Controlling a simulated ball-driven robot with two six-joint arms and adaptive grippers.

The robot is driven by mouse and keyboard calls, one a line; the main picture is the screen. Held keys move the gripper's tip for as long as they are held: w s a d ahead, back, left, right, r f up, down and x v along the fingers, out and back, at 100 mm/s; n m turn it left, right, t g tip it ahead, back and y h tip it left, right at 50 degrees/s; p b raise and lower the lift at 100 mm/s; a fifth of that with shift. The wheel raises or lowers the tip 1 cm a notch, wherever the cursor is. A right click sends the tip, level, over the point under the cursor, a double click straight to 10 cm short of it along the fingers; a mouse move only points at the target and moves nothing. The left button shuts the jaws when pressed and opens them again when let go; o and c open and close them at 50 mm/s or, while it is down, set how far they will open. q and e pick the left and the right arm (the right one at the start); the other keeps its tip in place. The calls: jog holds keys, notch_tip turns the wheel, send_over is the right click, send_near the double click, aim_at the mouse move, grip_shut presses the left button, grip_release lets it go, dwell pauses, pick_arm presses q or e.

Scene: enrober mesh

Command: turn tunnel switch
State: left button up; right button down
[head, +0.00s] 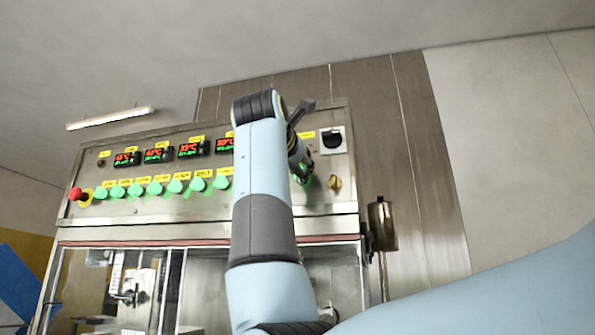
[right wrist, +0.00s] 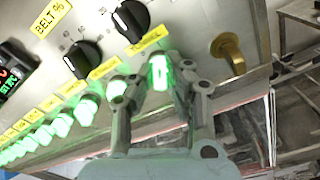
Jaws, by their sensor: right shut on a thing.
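The tunnel switch (right wrist: 158,72) is a green-lit knob on the sloping panel, below a yellow label that seems to read TUNNEL (right wrist: 147,39). My right gripper (right wrist: 163,80) is shut on it, one finger on each side, in the right wrist view. In the head view my right gripper (head: 302,168) reaches the right part of the panel, and my arm and gripper hide the switch there. The switch's exact turn angle is hard to tell. My left gripper is in neither view.
The metal control panel (head: 215,212) carries a row of green-lit knobs (head: 155,188), red-digit displays (head: 193,149) and a red stop button (head: 78,195). Close to the gripper are a black dial (right wrist: 131,20), another lit knob (right wrist: 117,87) and a brass knob (right wrist: 229,52).

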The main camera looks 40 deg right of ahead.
jog(key=shift+n, duration=0.3)
jog(key=shift+n+p, duration=3.65)
jog(key=shift+n, duration=1.95)
jog(key=c, duration=1.4)
grip_release()
jog(key=shift+o, duration=0.2)
